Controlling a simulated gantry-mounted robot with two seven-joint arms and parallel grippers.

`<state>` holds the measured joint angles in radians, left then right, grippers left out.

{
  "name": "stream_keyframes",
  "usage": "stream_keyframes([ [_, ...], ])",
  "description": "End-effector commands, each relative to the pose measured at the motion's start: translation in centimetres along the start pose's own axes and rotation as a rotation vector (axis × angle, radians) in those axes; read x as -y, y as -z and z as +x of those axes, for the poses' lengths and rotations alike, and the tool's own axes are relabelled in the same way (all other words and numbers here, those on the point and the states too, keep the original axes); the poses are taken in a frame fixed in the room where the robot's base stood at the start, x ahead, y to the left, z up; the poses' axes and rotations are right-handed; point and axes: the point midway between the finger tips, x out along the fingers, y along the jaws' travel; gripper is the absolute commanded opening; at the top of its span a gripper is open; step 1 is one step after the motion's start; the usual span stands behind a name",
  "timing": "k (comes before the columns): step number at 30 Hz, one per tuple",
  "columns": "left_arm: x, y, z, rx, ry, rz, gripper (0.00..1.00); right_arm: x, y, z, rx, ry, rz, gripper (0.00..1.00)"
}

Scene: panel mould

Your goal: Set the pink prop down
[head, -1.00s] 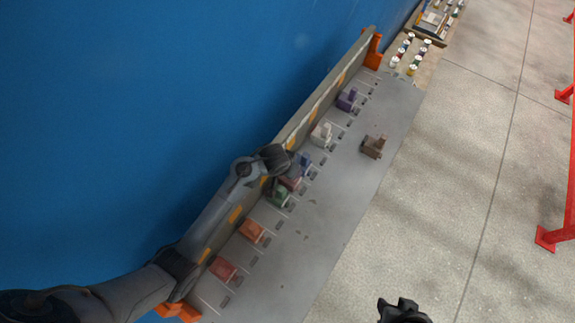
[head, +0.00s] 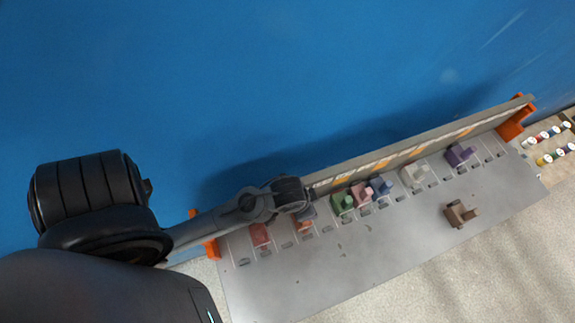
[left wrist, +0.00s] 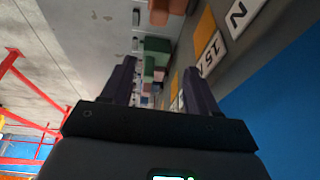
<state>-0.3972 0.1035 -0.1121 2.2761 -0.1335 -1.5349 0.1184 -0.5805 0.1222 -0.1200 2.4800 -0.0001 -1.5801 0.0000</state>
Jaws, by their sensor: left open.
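The pink prop (head: 361,196) stands on the grey ledge of the panel mould (head: 300,280), between the green prop (head: 342,204) and the blue prop (head: 382,187). My left gripper (head: 307,212) is above the orange prop (head: 303,226), to the left of the green one, and partly hides the orange prop. In the left wrist view my left gripper (left wrist: 159,68) has its two fingers apart, with nothing held. Beyond the fingers, the green prop (left wrist: 157,46) shows. My right gripper is not in view.
A red prop (head: 260,235) stands at the left, a white prop (head: 414,175) and a purple prop (head: 460,155) further right. A brown prop (head: 460,213) sits apart near the front edge. An upright board (head: 420,144) with orange marks runs behind the row.

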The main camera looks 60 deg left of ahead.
Motion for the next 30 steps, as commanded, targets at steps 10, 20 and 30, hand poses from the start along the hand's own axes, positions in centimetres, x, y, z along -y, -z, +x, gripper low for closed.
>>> stream_keyframes([
  [10, -0.2, -4.9, -5.0, 0.023, -0.019, 0.001, 0.6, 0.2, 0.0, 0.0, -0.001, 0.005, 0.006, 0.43],
  [20, -0.2, -4.8, -5.2, 0.023, -0.019, 0.001, 0.6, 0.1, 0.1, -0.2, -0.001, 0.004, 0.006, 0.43],
  [30, 0.1, -3.0, -10.3, 0.023, -0.019, 0.001, 0.6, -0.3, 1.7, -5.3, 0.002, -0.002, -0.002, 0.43],
])
